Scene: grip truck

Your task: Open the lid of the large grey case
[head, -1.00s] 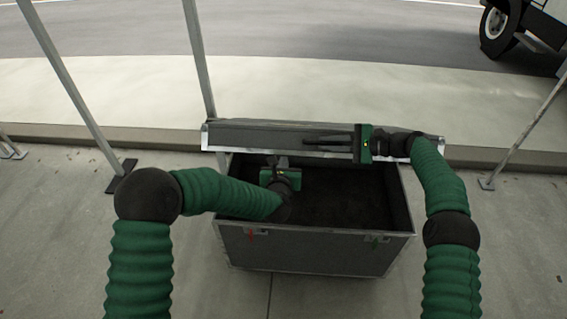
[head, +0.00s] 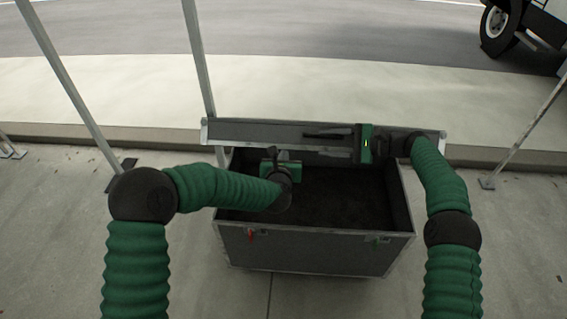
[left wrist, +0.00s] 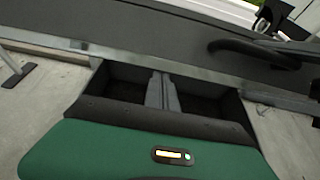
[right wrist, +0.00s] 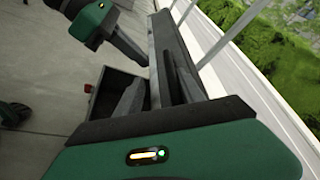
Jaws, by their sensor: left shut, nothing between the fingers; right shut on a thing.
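The large grey case (head: 315,252) stands on the concrete, with its dark interior showing. Its lid (head: 250,131) is raised along the far side; it also crosses the left wrist view (left wrist: 130,38) and runs away from me in the right wrist view (right wrist: 160,55). My right gripper (head: 325,137) is shut on the lid at its right half, fingers pointing left. My left gripper (head: 274,156) is shut and empty above the case interior, just in front of the lid. Its closed fingers show in the left wrist view (left wrist: 163,92). My left forearm hides part of the case's left wall.
A red latch (head: 250,236) and a green latch (head: 376,240) are on the case's front. Metal poles (head: 200,70) stand behind and beside the case. A kerb (head: 90,137) runs behind it. A truck wheel (head: 497,28) shows far right.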

